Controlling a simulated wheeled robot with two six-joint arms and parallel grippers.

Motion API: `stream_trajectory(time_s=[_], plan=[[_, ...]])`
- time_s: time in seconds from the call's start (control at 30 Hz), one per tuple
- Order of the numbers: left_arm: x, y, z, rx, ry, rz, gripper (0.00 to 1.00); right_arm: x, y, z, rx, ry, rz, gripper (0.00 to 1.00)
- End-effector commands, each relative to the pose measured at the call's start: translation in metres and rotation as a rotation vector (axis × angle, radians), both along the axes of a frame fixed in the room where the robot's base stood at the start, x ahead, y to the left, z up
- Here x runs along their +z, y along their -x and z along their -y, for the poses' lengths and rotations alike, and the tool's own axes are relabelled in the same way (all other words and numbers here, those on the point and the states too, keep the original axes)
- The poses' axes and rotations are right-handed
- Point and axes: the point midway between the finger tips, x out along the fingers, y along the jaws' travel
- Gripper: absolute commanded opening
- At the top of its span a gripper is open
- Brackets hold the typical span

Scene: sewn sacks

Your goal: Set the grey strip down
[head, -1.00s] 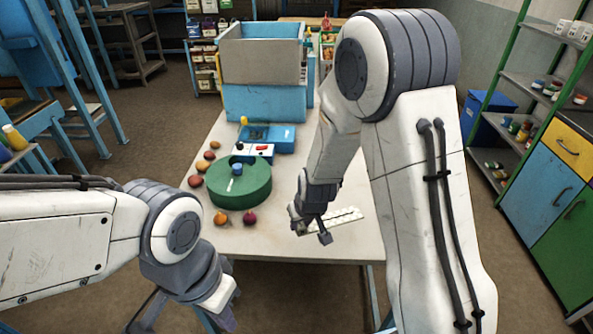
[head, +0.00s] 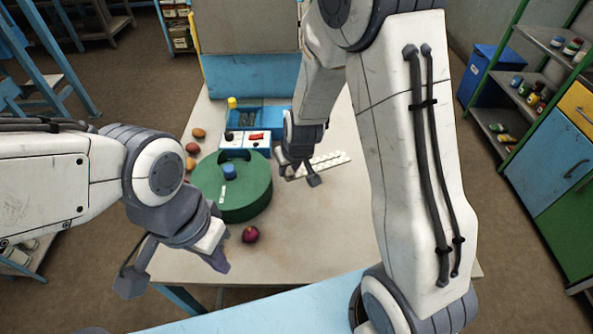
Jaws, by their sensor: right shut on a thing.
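The grey strip (head: 331,161) is pale and long, with a row of bumps along it. It is over the table (head: 312,225), to the right of the green drum. My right gripper (head: 298,176) is shut on its left end and hides that end. I cannot tell whether the strip touches the table top. My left gripper (head: 175,273) is open and empty, low at the left in front of the table's near edge.
A green round drum (head: 245,190) with a blue knob stands left of the strip. Behind it is a blue-and-white switch box (head: 248,138). A dark red ball (head: 250,234) and several orange fruits (head: 190,164) lie around the drum. The table's near right part is bare.

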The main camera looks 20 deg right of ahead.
Motion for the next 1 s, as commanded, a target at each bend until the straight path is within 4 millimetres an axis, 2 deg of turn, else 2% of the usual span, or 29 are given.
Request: stream_trajectory(time_s=[0.03, 0.1, 0.27, 0.4, 0.5, 0.67, 1.0], plan=[[-0.015, 0.000, 0.000, 0.000, 0.000, 0.000, 0.00, -0.016, 0.000, 0.000, 0.000, 0.000, -0.001, 0.00], [-0.027, 0.000, 0.000, -0.001, -0.001, -0.001, 0.00, -0.029, 0.000, -0.001, 0.000, 0.000, -0.001, 0.00], [-0.046, 0.000, 0.000, -0.002, -0.001, -0.001, 0.00, -0.051, 0.000, -0.001, 0.002, 0.001, -0.001, 0.00], [-0.049, 0.000, 0.000, -0.003, -0.001, -0.001, 0.00, -0.060, 0.000, -0.001, 0.001, 0.001, -0.002, 0.00], [-0.058, 0.000, 0.000, -0.003, 0.000, 0.000, 0.00, -0.075, 0.001, 0.000, 0.001, 0.001, -0.003, 0.00], [-0.051, 0.000, 0.000, -0.003, 0.000, 0.000, 0.00, -0.092, 0.001, 0.000, -0.001, 0.000, -0.005, 0.00], [-0.053, 0.000, 0.000, -0.003, 0.000, 0.000, 0.00, -0.096, 0.000, 0.000, -0.001, 0.000, 0.000, 0.00]])
